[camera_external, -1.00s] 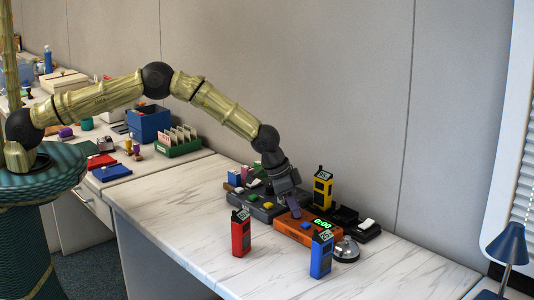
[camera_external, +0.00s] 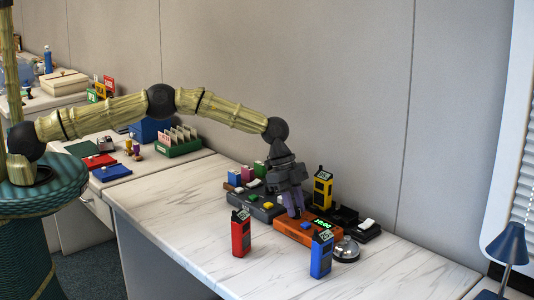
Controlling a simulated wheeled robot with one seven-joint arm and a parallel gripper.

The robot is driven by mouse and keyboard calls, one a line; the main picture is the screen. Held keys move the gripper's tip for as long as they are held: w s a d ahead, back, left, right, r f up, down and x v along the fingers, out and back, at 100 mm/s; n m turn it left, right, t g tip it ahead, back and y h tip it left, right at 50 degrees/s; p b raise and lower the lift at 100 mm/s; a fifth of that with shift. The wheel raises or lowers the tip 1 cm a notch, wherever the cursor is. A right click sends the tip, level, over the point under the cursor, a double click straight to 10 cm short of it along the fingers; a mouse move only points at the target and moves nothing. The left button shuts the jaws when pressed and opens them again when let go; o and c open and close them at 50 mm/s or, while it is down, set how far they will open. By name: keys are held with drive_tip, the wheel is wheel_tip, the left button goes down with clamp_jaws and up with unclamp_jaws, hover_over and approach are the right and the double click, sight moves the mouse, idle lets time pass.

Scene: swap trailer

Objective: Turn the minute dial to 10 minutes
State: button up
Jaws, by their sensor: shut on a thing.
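An orange timer box (camera_external: 292,231) lies on the marble-topped desk, with a lit green display (camera_external: 323,223) that seems to read 10:00. A blue button (camera_external: 305,226) sits on its top. My gripper (camera_external: 294,212) points down over the left end of the box and is shut on the minute dial there. The dial is mostly hidden by the fingers, so its pointer cannot be seen.
A red radio (camera_external: 241,233) and a blue radio (camera_external: 321,254) stand in front of the timer, a yellow one (camera_external: 322,188) behind it. A silver bell (camera_external: 346,249) is at its right, a grey panel with coloured blocks (camera_external: 262,206) at its left. The desk's front left is clear.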

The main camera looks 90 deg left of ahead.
drive_tip(key=shift+m, duration=0.3)
drive_tip(key=o, duration=1)
drive_tip(key=b+v, duration=0.1)
drive_tip(key=v, duration=1.6)
drive_tip(key=shift+w+a+r, duration=0.1)
drive_tip(key=shift+a+r, duration=0.05)
drive_tip(key=shift+r, duration=0.1)
